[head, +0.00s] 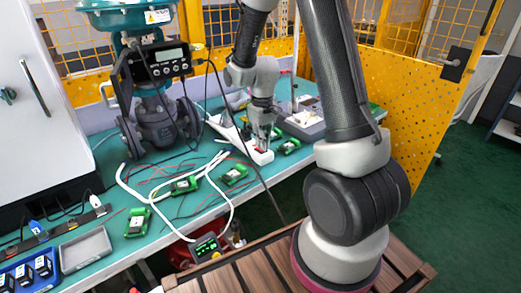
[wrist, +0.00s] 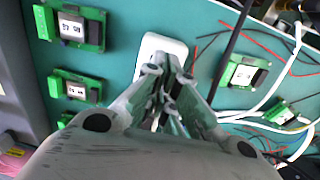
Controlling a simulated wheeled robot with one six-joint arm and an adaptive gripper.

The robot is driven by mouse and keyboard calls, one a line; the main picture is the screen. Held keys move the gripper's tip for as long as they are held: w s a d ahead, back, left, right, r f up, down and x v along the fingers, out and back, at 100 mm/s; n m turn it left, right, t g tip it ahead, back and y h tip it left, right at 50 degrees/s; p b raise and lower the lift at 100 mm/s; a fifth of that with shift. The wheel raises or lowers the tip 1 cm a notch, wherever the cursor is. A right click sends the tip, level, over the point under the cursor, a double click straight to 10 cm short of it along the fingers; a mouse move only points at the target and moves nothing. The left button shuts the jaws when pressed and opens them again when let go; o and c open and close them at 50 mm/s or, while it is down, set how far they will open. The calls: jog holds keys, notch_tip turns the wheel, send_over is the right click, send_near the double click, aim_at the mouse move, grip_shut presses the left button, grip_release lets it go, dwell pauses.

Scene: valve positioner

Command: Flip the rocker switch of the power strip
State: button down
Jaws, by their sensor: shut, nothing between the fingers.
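The white power strip (head: 232,134) lies on the green table, running from behind the valve toward the front edge. A red patch, likely its rocker switch (head: 260,150), shows near the strip's near end in the head view. My gripper (head: 262,138) is shut and empty, pointing down right at that end of the strip. In the wrist view my gripper (wrist: 172,95) covers much of the strip (wrist: 160,45), whose rounded white end shows beyond the fingers. The switch is hidden there, and I cannot tell whether the fingertips touch it.
Green terminal modules (head: 233,175) lie around the strip. A white cable (head: 185,205) loops across the table and red and black wires lie loose. The valve with its positioner (head: 160,62) stands at the left, and a grey tray (head: 85,250) lies at the front left.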

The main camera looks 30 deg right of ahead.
jog(key=shift+f, duration=0.6)
jog(key=shift+r, duration=3.55)
jog(key=s+r+m+t, duration=0.1)
jog(key=s+r+t, duration=0.1)
jog(key=s+r, duration=0.7)
jog(key=s+d+r+m+t, duration=0.1)
jog(key=s+r+t, duration=0.1)
jog(key=s+r, duration=0.7)
jog(key=s, duration=0.4)
jog(key=shift+s, duration=0.3)
